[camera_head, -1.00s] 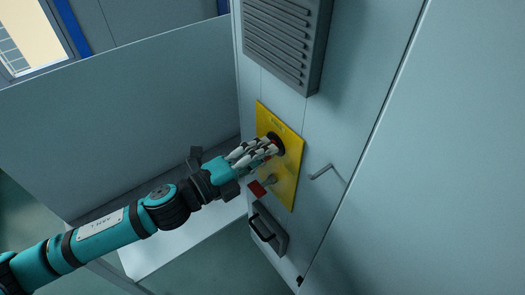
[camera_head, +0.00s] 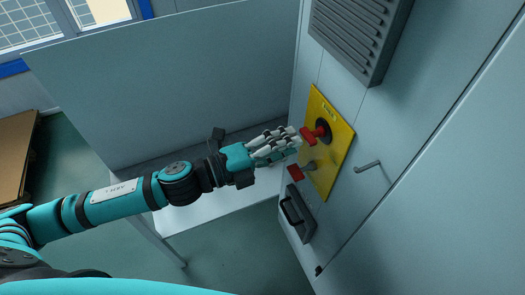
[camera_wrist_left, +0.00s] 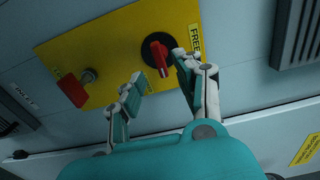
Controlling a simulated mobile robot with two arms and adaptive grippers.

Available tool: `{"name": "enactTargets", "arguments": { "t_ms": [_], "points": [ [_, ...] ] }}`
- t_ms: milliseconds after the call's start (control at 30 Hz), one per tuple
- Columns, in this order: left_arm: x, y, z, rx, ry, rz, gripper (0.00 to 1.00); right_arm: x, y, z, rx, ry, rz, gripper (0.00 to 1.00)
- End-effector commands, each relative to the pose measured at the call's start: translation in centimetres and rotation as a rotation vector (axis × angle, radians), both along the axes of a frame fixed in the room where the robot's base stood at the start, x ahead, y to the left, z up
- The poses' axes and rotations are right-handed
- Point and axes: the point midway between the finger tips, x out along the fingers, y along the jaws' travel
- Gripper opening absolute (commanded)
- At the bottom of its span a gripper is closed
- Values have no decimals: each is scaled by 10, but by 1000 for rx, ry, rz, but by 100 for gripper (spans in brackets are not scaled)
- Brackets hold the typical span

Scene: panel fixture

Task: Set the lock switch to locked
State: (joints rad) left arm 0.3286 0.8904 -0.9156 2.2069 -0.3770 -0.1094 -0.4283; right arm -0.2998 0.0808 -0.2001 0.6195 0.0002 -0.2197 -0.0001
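The lock switch (camera_head: 322,130) is a red handle on a round black base, on a yellow panel (camera_head: 338,165). In the left wrist view the red handle (camera_wrist_left: 158,56) runs roughly up and down, with a "FREE" label (camera_wrist_left: 195,38) to its right. My right gripper is in no view.
A second red part (camera_head: 296,173) on a grey metal stub sits lower on the panel. A black handle (camera_head: 294,214) is below, a bent metal handle (camera_head: 368,167) right, and a slatted vent (camera_head: 362,35) above. A grey partition (camera_head: 190,80) stands to the left.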

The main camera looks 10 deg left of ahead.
Motion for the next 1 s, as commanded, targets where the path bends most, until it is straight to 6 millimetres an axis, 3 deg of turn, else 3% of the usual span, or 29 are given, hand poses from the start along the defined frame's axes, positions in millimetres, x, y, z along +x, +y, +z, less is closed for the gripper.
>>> {"name": "enactTargets", "arguments": {
  "t_ms": [200, 400, 1000],
  "points": [
    [-24, 33, -2, 1, 5, 2, 35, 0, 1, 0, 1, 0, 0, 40],
    [-35, 48, -1, -1, 3, 1, 35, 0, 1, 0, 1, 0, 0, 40],
    [-39, 53, 0, 0, 0, 0, 35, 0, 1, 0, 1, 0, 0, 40]
  ]
}}
